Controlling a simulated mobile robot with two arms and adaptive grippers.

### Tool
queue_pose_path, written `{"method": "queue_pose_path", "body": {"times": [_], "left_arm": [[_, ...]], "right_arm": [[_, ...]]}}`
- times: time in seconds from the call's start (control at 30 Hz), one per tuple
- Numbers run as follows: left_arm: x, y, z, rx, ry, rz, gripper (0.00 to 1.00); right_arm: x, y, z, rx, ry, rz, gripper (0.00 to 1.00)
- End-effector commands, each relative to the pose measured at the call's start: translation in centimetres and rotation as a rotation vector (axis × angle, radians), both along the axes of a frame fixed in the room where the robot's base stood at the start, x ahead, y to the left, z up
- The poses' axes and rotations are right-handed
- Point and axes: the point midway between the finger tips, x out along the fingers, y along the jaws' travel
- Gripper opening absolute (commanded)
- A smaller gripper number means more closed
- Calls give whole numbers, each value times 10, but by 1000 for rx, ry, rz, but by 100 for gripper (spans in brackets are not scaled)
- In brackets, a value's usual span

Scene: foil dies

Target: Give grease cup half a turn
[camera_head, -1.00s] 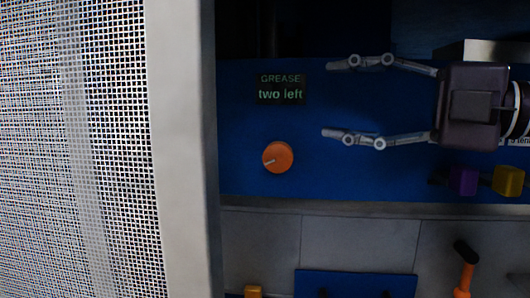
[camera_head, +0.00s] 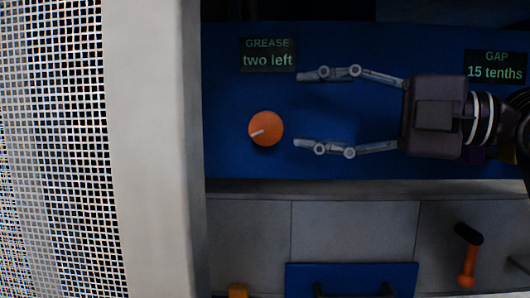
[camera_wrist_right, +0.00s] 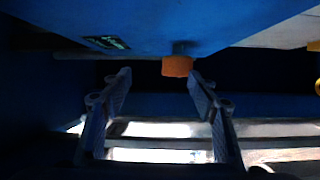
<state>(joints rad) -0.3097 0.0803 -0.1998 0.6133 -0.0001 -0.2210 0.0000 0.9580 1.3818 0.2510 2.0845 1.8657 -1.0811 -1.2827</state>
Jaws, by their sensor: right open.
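The grease cup (camera_head: 266,128) is a round orange knob with a pale pointer line on the blue panel, under a sign (camera_head: 267,54) reading "GREASE two left". Its pointer slants toward the lower left. My right gripper (camera_head: 297,110) is open and empty, just right of the cup, its fingers pointing left toward it. The cup is not between the fingers. In the right wrist view the orange cup (camera_wrist_right: 177,66) shows ahead, beyond and between the tips of the open right gripper (camera_wrist_right: 159,75). My left gripper is in neither view.
A mesh guard with a pale frame post (camera_head: 158,150) stands left of the cup. A sign (camera_head: 495,66) reads "GAP 15 tenths". Below are grey panels, a blue plate (camera_head: 350,278) and an orange lever with a black grip (camera_head: 468,255).

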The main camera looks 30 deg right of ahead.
Motion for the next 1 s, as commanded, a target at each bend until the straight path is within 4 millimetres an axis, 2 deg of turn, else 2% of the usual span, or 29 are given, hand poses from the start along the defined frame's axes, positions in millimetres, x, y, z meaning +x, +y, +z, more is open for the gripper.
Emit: {"method": "queue_pose_path", "body": {"times": [0.03,0.07,0.27,0.43,0.7,1.0], "left_arm": [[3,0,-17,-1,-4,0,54],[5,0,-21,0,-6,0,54],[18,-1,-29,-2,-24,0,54],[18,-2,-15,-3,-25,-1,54],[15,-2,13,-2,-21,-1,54],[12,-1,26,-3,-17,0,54]], "right_arm": [[0,0,-17,0,0,0,54],[0,0,-22,0,0,0,54],[1,0,-31,0,0,0,54],[12,9,-26,-2,2,0,54],[43,32,-24,-1,2,1,54],[62,45,-27,0,0,0,54]]}}
